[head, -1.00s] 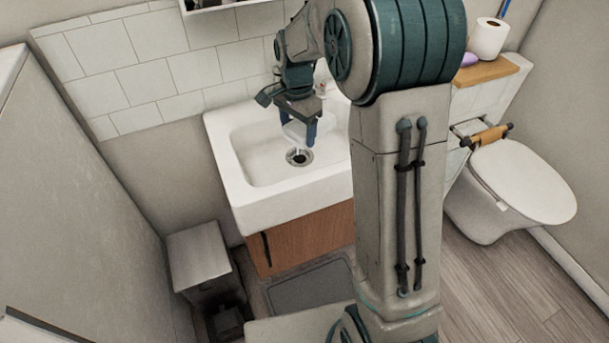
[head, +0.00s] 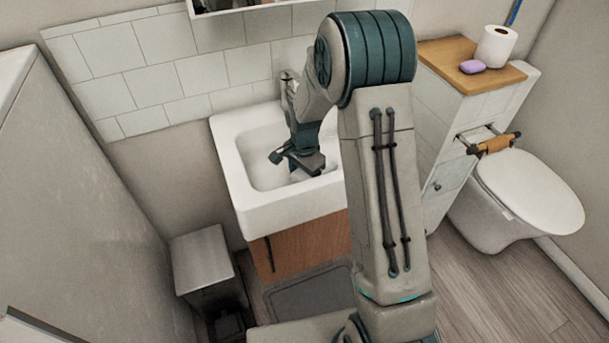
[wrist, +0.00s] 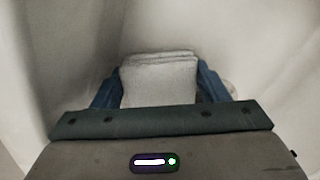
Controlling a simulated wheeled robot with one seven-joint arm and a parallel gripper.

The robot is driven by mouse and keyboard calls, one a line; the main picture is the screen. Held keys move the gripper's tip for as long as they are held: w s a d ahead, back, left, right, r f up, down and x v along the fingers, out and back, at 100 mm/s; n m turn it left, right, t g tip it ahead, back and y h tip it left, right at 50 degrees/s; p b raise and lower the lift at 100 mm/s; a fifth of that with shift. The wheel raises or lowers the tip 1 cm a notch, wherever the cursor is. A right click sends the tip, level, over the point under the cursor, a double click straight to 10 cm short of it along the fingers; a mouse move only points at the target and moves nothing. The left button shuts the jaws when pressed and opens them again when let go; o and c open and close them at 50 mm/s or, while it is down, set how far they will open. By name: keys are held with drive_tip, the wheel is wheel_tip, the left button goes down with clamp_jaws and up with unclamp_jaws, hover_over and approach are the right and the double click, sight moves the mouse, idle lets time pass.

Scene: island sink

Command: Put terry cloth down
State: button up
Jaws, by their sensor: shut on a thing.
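The terry cloth (wrist: 160,80) is a pale, folded, squarish pad between the two blue fingers of my gripper (wrist: 158,85) in the wrist view. My gripper is shut on it. In the head view, my gripper (head: 303,174) is at the white sink (head: 240,190), over the right part of the basin. Only a small pale patch shows under the gripper there; the rest of the cloth is hidden. White basin surfaces surround the cloth in the wrist view. I cannot tell whether the cloth touches the basin.
A wooden shelf top (head: 440,58) at the right holds a purple soap bar (head: 472,67) and a toilet roll (head: 499,47). A toilet (head: 530,195) stands below it. A grey bin (head: 202,262) is left of the sink cabinet. The left of the basin is clear.

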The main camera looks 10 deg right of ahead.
drive_tip(key=shift+f, duration=0.15)
drive_tip(key=o, duration=1)
drive_tip(key=shift+o, duration=0.2)
wheel_tip(320, 180, up, 12)
drive_tip(key=s+d+r+n, duration=0.1)
drive_tip(key=s+r+n, duration=0.2)
drive_tip(key=s, duration=0.5)
drive_tip(key=s+d+r+n+t, duration=0.1)
drive_tip(key=s+n, duration=0.3)
drive_tip(key=s, duration=0.4)
drive_tip(key=s+d+r+n+t, duration=0.1)
drive_tip(key=s+r+n, duration=0.3)
drive_tip(key=s, duration=0.4)
drive_tip(key=shift+r, duration=0.3)
